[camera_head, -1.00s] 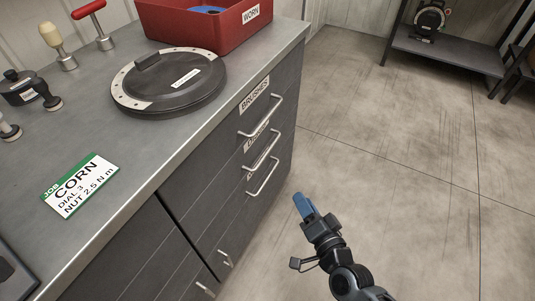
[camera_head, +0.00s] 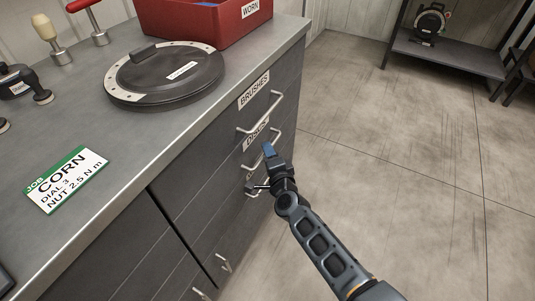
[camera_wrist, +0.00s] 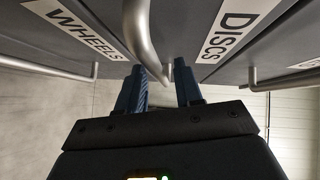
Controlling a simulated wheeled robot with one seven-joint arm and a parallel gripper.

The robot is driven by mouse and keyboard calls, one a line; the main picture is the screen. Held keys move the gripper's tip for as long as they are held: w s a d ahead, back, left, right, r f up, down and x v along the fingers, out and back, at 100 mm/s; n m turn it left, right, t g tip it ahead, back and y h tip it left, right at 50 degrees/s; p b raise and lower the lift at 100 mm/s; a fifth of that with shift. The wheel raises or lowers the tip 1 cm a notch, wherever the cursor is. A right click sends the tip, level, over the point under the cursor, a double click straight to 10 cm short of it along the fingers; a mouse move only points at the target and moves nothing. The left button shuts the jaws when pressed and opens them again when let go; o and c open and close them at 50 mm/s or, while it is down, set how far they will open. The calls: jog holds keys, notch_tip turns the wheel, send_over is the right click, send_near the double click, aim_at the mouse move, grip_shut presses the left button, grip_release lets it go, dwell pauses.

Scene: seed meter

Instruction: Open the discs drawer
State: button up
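The discs drawer (camera_head: 232,160) is the second one down in the dark grey cabinet and looks shut. Its "DISCS" label (camera_head: 256,132) is partly visible and reads clearly in the wrist view (camera_wrist: 228,26).
The brushes handle (camera_head: 261,115) is just above, and the wheels handle (camera_wrist: 58,66) is on the other side. The worktop (camera_head: 150,160) holds a black disc lid (camera_head: 165,75), a red bin (camera_head: 190,25) and a job card (camera_head: 66,180).

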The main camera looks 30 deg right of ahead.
jog(key=shift+x, duration=0.85)
jog(key=shift+c, duration=0.3)
grip_shut()
